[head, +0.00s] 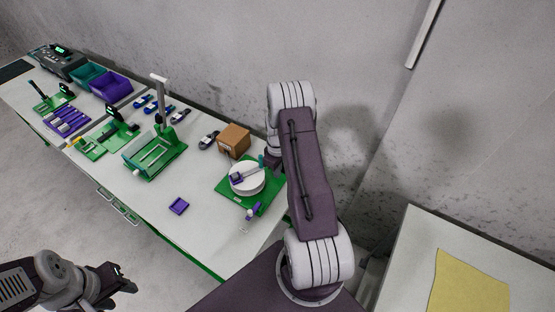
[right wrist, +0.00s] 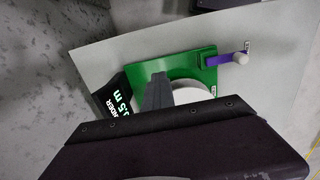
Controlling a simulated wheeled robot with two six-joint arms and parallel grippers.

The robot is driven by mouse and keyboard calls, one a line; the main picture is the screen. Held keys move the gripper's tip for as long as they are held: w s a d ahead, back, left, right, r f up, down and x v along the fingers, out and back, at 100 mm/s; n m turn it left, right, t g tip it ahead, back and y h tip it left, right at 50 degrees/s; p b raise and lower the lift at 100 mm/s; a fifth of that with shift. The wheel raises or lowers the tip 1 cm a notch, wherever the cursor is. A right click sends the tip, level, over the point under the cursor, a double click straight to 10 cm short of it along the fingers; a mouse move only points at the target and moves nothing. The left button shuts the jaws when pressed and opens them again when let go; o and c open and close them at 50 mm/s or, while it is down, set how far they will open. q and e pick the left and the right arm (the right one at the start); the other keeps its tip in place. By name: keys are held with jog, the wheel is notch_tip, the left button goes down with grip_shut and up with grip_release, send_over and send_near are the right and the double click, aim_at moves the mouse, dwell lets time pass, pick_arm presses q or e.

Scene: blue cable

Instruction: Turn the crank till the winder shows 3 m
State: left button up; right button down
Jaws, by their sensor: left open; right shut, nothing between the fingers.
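The winder's green base (head: 222,193) sits near the right end of the bench, with a white drum (head: 247,181) on it. My left gripper (head: 128,281) is open and empty, off the bench's front side.
A brown box (head: 233,140) stands just behind the winder. Farther left are a green stand (head: 155,155), small blue and grey items, and bins (head: 110,84). A wall runs behind the bench. The front middle of the bench is mostly clear.

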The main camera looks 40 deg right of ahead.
jog(key=w+a, duration=0.1)
jog(key=a, duration=0.1)
jog(key=w+a, duration=0.3)
jog(key=a, duration=0.2)
jog(key=shift+w+r, duration=0.25)
jog(key=shift+r, duration=0.1)
jog(key=shift+w+a, duration=0.3)
jog(key=shift+a, duration=0.15)
pick_arm(q)
jog(key=shift+s+d+r, duration=0.15)
jog(key=shift+d+r, duration=0.15)
jog(key=shift+d, duration=0.25)
pick_arm(e)
jog(key=shift+s, duration=0.15)
